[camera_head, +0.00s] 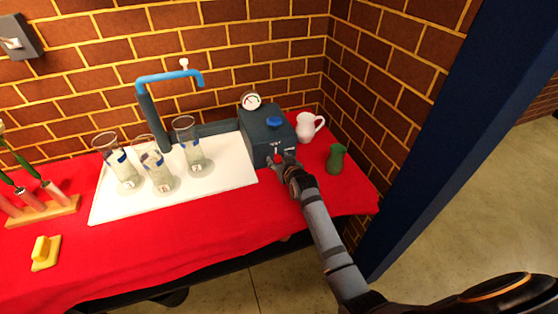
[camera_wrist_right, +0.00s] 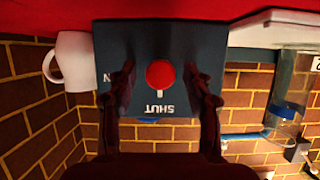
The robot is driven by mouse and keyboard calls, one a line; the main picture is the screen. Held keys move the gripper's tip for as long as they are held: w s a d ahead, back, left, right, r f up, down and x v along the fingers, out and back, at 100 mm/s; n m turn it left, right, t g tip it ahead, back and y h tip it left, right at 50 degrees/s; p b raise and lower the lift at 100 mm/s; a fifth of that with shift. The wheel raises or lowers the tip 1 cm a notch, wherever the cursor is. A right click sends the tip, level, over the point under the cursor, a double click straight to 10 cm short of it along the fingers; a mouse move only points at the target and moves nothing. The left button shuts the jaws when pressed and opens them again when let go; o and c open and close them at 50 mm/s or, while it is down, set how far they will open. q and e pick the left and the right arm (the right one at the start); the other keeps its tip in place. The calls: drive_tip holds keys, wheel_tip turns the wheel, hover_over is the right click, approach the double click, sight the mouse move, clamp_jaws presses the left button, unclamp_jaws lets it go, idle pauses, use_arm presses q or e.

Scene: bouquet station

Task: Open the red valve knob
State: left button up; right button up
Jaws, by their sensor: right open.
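The red valve knob (camera_wrist_right: 160,73) is round and sits on the front of a dark blue-grey box (camera_head: 257,136). In the right wrist view, which is upside down, the word SHUT is printed just below the knob. A letter N shows at the left, with the rest of that word hidden behind a finger. My right gripper (camera_head: 284,162) is at the box front, and in the head view it hides most of the knob. In the right wrist view its open fingers (camera_wrist_right: 160,80) stand on either side of the knob, with gaps visible. My left gripper is out of view.
A blue knob (camera_head: 274,123) and a gauge (camera_head: 251,101) sit on the box. A white mug (camera_head: 307,128) and green vase (camera_head: 336,159) stand to its right. Several glass cylinders stand on the white tray (camera_head: 226,172) at left, under a blue tap (camera_head: 170,76).

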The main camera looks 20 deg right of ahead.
drive_tip(key=shift+w, duration=0.1)
clamp_jaws()
idle(0.3)
